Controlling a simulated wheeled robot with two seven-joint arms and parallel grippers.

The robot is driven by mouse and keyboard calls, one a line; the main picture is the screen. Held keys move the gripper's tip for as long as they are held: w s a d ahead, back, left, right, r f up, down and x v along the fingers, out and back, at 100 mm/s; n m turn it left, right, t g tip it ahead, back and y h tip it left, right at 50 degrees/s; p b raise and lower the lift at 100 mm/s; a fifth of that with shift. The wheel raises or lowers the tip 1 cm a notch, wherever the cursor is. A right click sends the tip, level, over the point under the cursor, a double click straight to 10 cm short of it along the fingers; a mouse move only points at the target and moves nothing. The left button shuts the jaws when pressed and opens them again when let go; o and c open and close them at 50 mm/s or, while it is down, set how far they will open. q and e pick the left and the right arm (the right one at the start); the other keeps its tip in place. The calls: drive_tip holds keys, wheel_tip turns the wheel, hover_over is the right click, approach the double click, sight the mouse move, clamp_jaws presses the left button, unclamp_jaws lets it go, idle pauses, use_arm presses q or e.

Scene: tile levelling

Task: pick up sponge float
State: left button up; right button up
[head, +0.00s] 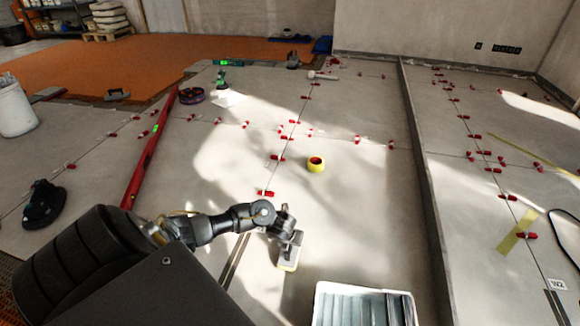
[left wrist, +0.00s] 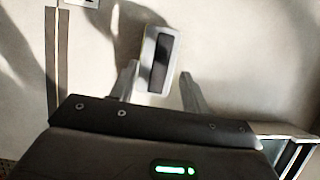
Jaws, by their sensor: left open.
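The sponge float (head: 288,265) lies on the tiled floor in the lower middle of the head view, partly hidden by my left gripper. It is a pale block with a yellowish edge and a dark handle. In the left wrist view the sponge float (left wrist: 158,60) lies just ahead, tilted slightly. My left gripper (head: 291,245) is above it. In the left wrist view the left gripper (left wrist: 160,88) is open, one finger on each side of the float's near end, with nothing held. My right gripper is not in view.
A ribbed white tray (head: 322,306) stands to the right of the float. A long red level (head: 152,152) lies at left, and several red levelling clips (head: 266,194) line the joints. The floor around the float is clear.

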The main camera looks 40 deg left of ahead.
use_arm(q)
drive_tip(key=b+x, duration=0.3)
drive_tip(key=x, duration=0.2)
drive_tip(key=shift+d, duration=0.1)
drive_tip(key=shift+c, duration=0.2)
clamp_jaws()
